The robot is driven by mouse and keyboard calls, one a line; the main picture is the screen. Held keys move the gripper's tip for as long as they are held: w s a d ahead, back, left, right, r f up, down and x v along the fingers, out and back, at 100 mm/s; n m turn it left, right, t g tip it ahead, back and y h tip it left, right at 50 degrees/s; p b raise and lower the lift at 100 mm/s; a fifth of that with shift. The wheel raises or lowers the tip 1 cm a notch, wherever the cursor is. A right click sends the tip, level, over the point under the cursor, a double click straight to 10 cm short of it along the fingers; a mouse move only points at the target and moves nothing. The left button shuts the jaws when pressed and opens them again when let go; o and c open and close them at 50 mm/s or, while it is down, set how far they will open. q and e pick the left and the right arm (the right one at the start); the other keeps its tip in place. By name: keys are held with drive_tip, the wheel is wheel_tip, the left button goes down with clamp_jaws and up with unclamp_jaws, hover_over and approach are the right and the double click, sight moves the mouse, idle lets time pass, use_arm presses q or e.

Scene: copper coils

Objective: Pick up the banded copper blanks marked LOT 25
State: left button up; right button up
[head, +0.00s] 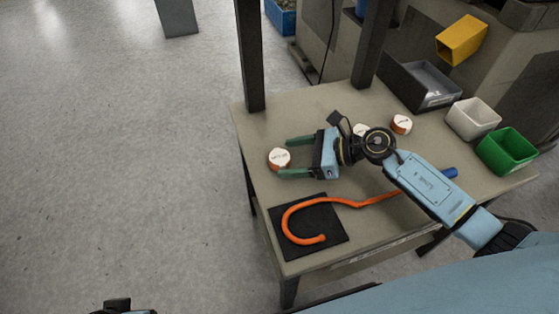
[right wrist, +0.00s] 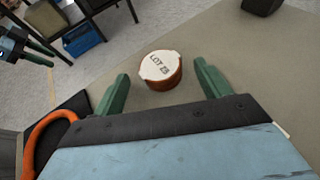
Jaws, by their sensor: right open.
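A banded copper blank (head: 279,158) with a white top stands near the table's left edge. In the right wrist view this blank (right wrist: 160,70) reads LOT 25. My right gripper (head: 285,157) is open and empty, its green fingertips on either side of this blank, with no contact visible. A second blank (head: 401,124) stands at the back of the table. A third (head: 360,130) is partly hidden behind my right wrist. The marks on these two are too small to read. My left gripper (right wrist: 42,54) shows small at the upper left of the right wrist view; its jaw state is unclear.
An orange bent rod (head: 325,202) lies across a black mat (head: 335,232) at the table's front. A grey tray (head: 437,103), a white bin (head: 478,113) and a green bin (head: 503,146) stand at the right. Dark posts (head: 250,60) rise from the table's rear.

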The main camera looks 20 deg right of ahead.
sight(279, 159)
drive_tip(key=shift+x, duration=1.15)
use_arm(q)
drive_tip(key=shift+s+d+r, duration=0.15)
drive_tip(key=shift+s+r, duration=0.05)
drive_tip(key=shift+r, duration=0.45)
use_arm(e)
drive_tip(key=c, duration=1.2)
drive_tip(key=shift+r, duration=0.15)
